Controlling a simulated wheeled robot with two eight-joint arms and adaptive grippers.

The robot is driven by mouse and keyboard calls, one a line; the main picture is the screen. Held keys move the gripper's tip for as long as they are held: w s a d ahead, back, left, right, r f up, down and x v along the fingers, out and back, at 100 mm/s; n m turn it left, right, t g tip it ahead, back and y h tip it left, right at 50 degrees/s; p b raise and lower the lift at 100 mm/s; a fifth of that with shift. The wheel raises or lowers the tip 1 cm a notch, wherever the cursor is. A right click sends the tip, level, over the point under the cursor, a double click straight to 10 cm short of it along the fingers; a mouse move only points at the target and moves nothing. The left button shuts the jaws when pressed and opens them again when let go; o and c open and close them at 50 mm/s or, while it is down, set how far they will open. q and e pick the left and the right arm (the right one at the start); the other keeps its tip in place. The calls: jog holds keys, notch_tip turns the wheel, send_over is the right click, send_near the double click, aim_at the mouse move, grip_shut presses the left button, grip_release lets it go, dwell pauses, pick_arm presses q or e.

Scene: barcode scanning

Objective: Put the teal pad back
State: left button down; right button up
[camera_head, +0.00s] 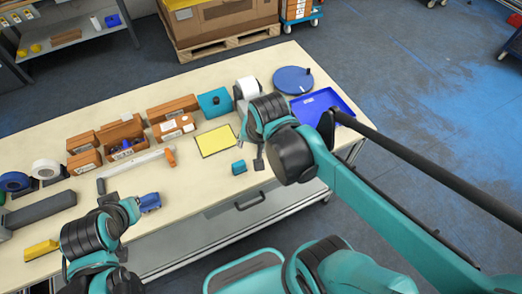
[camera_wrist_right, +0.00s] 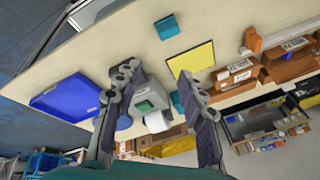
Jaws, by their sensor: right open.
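A small teal block (camera_head: 239,168) sits on the table in front of the yellow sheet (camera_head: 215,140); it also shows in the right wrist view (camera_wrist_right: 167,27). A flat teal box (camera_head: 214,102) lies behind the sheet, partly hidden by a finger in the right wrist view (camera_wrist_right: 177,103). I cannot tell which is the pad. My right gripper (camera_head: 251,150) is above the table beside the sheet; its fingers are spread and empty in the wrist view (camera_wrist_right: 155,78). My left gripper (camera_head: 122,205) is at the front left, against a blue block (camera_head: 150,202); its grip is unclear.
A label printer with a white roll (camera_head: 246,87), a blue disc (camera_head: 293,80) and a blue tray (camera_head: 312,104) stand at the back right. Brown boxes (camera_head: 172,110) and tape rolls (camera_head: 46,169) line the left. The table between the small teal block and left gripper is clear.

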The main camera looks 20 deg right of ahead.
jog(key=s+n+t, duration=0.1)
jog(key=n, duration=0.1)
jog(key=s+d+n+t, duration=0.1)
jog(key=n, duration=0.1)
jog(key=s+n+t, duration=0.1)
jog(key=s+n, duration=0.1)
jog(key=n, duration=0.1)
jog(key=shift+d+r, duration=0.3)
jog(key=shift+r, duration=0.1)
jog(key=shift+w, duration=0.1)
